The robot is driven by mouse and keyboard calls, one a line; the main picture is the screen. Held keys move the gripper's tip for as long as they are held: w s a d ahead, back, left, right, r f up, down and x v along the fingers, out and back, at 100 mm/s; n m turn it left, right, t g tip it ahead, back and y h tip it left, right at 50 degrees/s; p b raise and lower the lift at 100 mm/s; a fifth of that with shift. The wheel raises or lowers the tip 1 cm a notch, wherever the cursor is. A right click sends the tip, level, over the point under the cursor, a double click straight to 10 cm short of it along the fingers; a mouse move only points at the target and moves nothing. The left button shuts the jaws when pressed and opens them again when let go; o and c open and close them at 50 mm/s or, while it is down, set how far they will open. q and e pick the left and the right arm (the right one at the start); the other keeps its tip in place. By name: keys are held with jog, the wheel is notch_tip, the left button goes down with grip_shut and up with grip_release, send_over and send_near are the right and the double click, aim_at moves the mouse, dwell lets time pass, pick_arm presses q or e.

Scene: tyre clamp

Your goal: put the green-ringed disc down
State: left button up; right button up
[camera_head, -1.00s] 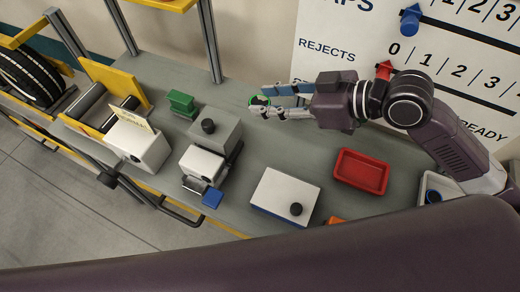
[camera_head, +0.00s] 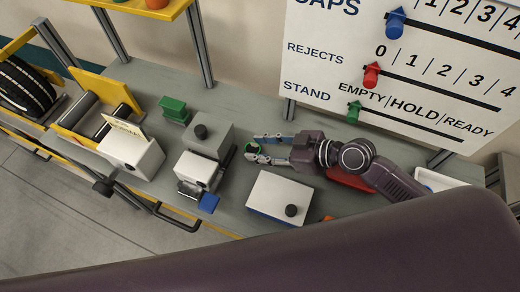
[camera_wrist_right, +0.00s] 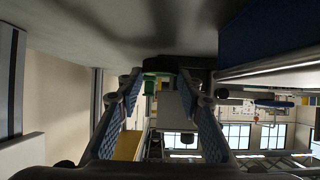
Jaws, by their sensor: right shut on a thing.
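The green-ringed disc (camera_head: 252,150) is small, with a dark middle and a green rim. My right gripper (camera_head: 257,149) is shut on it, the disc at the fingertips, low over the grey bench (camera_head: 240,105). Whether the disc touches the bench I cannot tell. In the right wrist view the disc (camera_wrist_right: 160,65) shows between the tips of the blue-padded fingers, close to the grey surface across the top of the picture. My left gripper is not in view.
A grey and white device (camera_head: 205,150) stands just left of the disc. A white box with a black knob (camera_head: 280,195) is in front of my right gripper. My right arm partly covers a red tray (camera_head: 350,181). A green block (camera_head: 174,108) is farther back left.

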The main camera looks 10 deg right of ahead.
jog(key=shift+f, duration=1)
jog(key=shift+f, duration=0.15)
jog(key=o, duration=0.8)
jog(key=shift+c, duration=0.2)
